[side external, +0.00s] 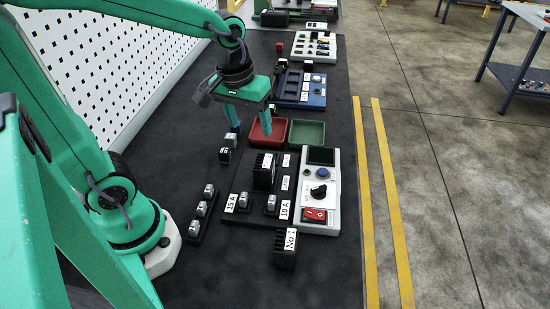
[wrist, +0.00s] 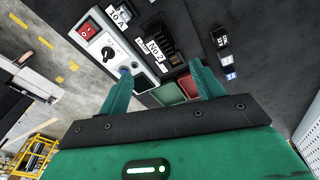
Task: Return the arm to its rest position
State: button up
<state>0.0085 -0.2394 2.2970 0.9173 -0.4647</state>
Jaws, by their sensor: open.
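My green arm reaches over the dark bench, and my gripper (side external: 252,121) hangs above the area behind the black fixture board. Its two fingers are apart, with nothing seen between them. In the wrist view my gripper (wrist: 160,82) also shows spread fingers. Below and beyond it are the control panel with a dial and red switch (side external: 320,190) and a black ribbed block (side external: 264,172) on the board, labelled No 2 in the wrist view (wrist: 158,42).
A red tray (side external: 268,132) and a green tray (side external: 307,133) lie close to my gripper. A ribbed block labelled No 1 (side external: 285,250) stands at the front. Small modules (side external: 202,208) sit in a rack at left. A white perforated panel (side external: 100,62) flanks the bench.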

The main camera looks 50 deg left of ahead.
jog(key=s+r+m+t, duration=0.3)
jog(key=s+r+m, duration=0.2)
jog(key=s, duration=0.2)
jog(key=shift+a+r+t, duration=0.15)
jog(key=shift+t, duration=0.15)
